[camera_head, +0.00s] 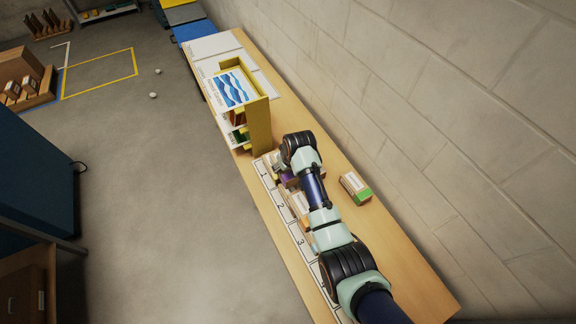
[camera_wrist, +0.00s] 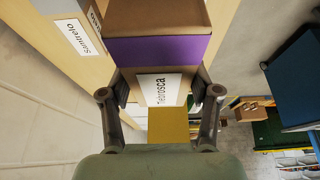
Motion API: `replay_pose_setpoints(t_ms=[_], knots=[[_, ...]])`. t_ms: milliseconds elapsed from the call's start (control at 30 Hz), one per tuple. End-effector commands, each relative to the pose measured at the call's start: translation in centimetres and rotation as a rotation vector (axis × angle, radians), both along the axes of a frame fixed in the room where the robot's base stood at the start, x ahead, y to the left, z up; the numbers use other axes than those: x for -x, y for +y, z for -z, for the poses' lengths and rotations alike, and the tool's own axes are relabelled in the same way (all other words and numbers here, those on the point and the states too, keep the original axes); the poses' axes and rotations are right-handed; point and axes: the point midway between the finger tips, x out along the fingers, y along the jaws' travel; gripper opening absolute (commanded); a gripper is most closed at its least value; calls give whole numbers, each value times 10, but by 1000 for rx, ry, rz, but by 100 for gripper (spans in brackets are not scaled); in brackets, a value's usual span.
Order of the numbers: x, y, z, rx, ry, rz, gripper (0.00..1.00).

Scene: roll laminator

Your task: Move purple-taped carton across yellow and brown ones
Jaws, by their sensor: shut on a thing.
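The purple-taped carton (camera_wrist: 158,50) is brown with a wide purple band and a white label reading "Tebrosca". In the wrist view it lies between the two fingers of my gripper (camera_wrist: 159,90), which is shut on it. In the head view only a small purple patch of it (camera_head: 287,177) shows beside my arm, and my wrist hides the gripper. Another brown carton (camera_head: 299,202) stands near the strip's "2" cell, partly hidden by my arm. A yellow patch (camera_wrist: 168,125) shows below the held carton in the wrist view; I cannot tell what it belongs to.
A numbered white strip (camera_head: 281,206) runs along the bench's left edge. A green-taped carton (camera_head: 356,188) stands to the right of my arm. A yellow stand (camera_head: 259,125) with a blue-wave picture is just beyond my wrist. The wall borders the bench (camera_head: 395,235) on the right.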

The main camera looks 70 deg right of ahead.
Motion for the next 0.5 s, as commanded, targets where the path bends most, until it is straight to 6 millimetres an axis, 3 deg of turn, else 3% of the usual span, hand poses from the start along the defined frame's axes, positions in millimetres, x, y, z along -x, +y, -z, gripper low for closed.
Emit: replay_pose_setpoints(t_ms=[267, 500], knots=[[-2, -2, 3, 4, -2, 14, 16], [-1, -2, 24, 4, -2, 13, 16]])
